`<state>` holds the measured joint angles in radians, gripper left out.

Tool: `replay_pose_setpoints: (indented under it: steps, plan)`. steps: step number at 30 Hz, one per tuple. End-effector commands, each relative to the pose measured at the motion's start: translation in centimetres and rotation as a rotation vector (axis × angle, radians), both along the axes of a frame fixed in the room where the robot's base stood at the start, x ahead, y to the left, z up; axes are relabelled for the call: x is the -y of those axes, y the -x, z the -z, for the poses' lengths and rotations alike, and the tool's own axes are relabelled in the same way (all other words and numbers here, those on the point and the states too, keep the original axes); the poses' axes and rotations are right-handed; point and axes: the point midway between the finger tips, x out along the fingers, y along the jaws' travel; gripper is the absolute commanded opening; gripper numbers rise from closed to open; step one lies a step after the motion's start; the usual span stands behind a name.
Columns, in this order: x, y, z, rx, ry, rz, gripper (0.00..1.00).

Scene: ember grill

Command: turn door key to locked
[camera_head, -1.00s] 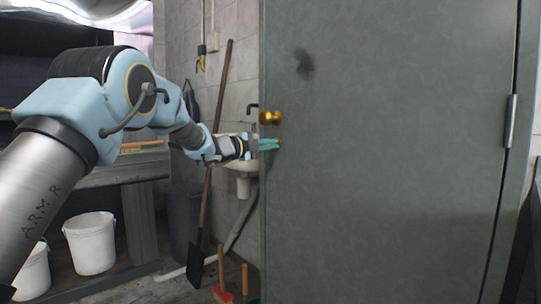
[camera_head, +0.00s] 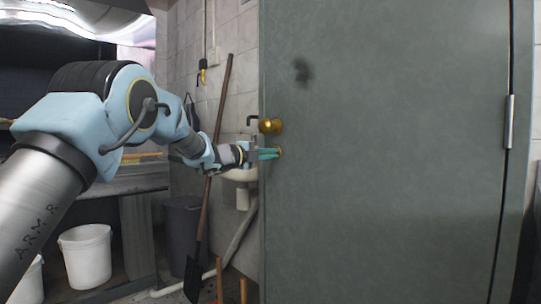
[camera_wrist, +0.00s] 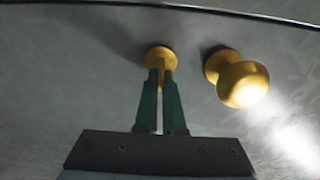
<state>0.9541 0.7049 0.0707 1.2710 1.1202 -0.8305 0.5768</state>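The grey-green door (camera_head: 390,200) fills the right of the head view and has a round brass knob (camera_head: 270,126) near its left edge. Below the knob is a small brass lock piece (camera_head: 279,150). It also shows in the wrist view (camera_wrist: 160,53), beside the knob (camera_wrist: 242,82). My gripper (camera_head: 274,153) is at this lock piece. In the wrist view, its two green fingers (camera_wrist: 161,82) stand close together, with a thin strip of the brass key (camera_wrist: 161,75) between their tips. The fingers hide most of the key, so its turn angle cannot be read.
The door's hinge (camera_head: 509,121) is on the right. Behind my arm are a small sink (camera_head: 240,175), a long-handled shovel (camera_head: 212,170), a dark bin (camera_head: 183,230) and a white bucket (camera_head: 86,256). A counter (camera_head: 135,190) stands at the left.

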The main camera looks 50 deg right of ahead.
Motion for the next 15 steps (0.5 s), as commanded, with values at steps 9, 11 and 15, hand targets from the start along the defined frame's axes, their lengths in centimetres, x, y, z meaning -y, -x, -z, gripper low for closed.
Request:
replay_pose_setpoints:
  steps: [9,11,15]
  plan:
    - [0.02,0.03,0.04,-0.001,0.000,0.001,0.36]
    - [0.02,0.03,0.04,-0.001,0.000,0.001,0.36]
    - [-0.04,0.01,0.03,-0.001,0.000,0.000,0.36]
